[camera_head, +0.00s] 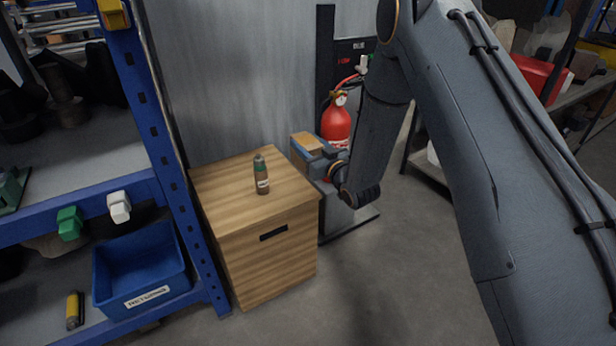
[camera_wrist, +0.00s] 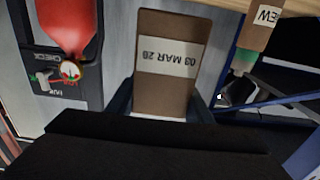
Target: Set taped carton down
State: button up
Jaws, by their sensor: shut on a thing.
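In the wrist view the carton (camera_wrist: 165,75) has a pale label reading "03 MAR 28", shown upside down. My gripper (camera_head: 319,158) is shut on the carton, with a dark finger on each side of it in the wrist view (camera_wrist: 160,108). The carton's lower part is hidden behind my gripper in the head view. I cannot tell whether it touches the cabinet top.
A brown bottle with a green top (camera_head: 261,174) stands on the cabinet top. A red fire extinguisher (camera_head: 336,124) is close behind my gripper. A blue rack (camera_head: 180,165) with a blue bin (camera_head: 140,268) stands at left. The cabinet's front top is clear.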

notch_tip(320, 180, down, 7)
jog(key=shift+f+b, duration=0.2)
jog(key=shift+b, duration=0.45)
jog(key=o, duration=1.2)
jog(key=shift+f, duration=0.1)
